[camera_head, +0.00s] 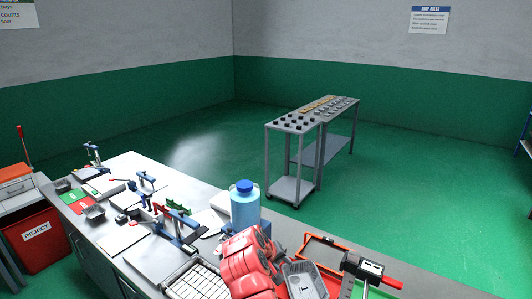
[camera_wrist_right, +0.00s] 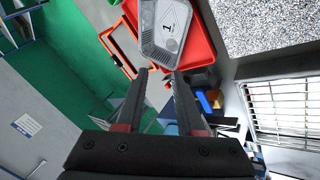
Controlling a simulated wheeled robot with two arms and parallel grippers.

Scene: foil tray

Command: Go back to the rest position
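A grey foil tray (camera_head: 303,280) with a dark mark inside lies on a red base (camera_head: 331,284) at the front of the bench. In the right wrist view the foil tray (camera_wrist_right: 150,20) shows beyond my fingertips, with a "1" in it. My right gripper (camera_wrist_right: 158,73) has its two dark fingers apart and nothing between them; it is clear of the foil tray. My red arm comes up left of the tray in the head view, where I cannot make out the fingertips. My left gripper is in neither view.
An orange frame (camera_head: 322,240) and a device with a red handle (camera_head: 365,266) stand right of the foil tray. A blue bottle (camera_head: 244,206) stands behind my arm. A wire rack (camera_head: 196,283) and clamps fill the left. A grey cart (camera_head: 293,187) stands beyond, on open green floor.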

